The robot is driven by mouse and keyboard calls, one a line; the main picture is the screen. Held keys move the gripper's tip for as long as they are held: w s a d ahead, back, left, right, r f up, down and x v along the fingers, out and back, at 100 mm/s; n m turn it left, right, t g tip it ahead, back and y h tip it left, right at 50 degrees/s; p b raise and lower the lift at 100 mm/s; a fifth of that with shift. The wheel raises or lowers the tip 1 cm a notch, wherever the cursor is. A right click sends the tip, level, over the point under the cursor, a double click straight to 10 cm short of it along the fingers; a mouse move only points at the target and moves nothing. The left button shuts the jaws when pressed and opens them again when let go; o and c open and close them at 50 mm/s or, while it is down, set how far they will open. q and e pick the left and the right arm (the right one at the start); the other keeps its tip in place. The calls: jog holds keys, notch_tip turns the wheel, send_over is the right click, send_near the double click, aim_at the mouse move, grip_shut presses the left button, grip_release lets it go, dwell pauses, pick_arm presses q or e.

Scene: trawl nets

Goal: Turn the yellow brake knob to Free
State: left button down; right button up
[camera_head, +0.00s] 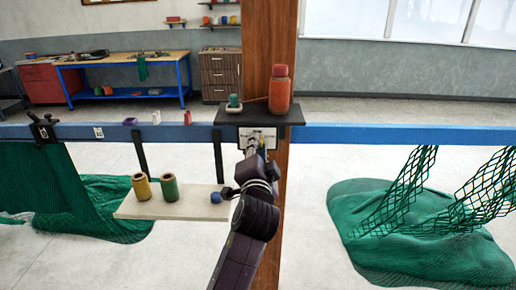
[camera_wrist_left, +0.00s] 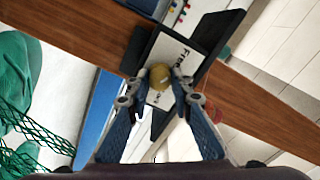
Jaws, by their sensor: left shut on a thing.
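The yellow brake knob (camera_wrist_left: 160,76) sits on a white label plate (camera_wrist_left: 167,49) fixed to the wooden post. In the left wrist view the plate bears the word Free beside the knob; other lettering lies partly behind the fingers and is hard to read. My left gripper (camera_wrist_left: 159,88) is shut on the knob, one fingertip on each side. In the head view my left gripper (camera_head: 258,151) reaches up to the plate (camera_head: 270,139) and mostly hides the knob. The knob's exact pointing direction cannot be told. My right gripper is not in view.
A black ledge (camera_head: 225,115) juts out just above the plate, bearing an orange bottle (camera_head: 280,90). A blue rail (camera_head: 400,134) runs across. A pale shelf (camera_head: 150,209) at lower left holds yellow (camera_head: 142,187) and green (camera_head: 168,187) spools. Green netting (camera_head: 420,245) lies right.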

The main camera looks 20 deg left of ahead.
pick_arm(q)
jog(key=shift+r, duration=0.1)
jog(key=c, duration=1.7)
grip_release()
jog(key=shift+w, duration=0.1)
jog(key=shift+c, duration=0.2)
jog(key=v, duration=0.7)
jog(key=shift+s, duration=0.3)
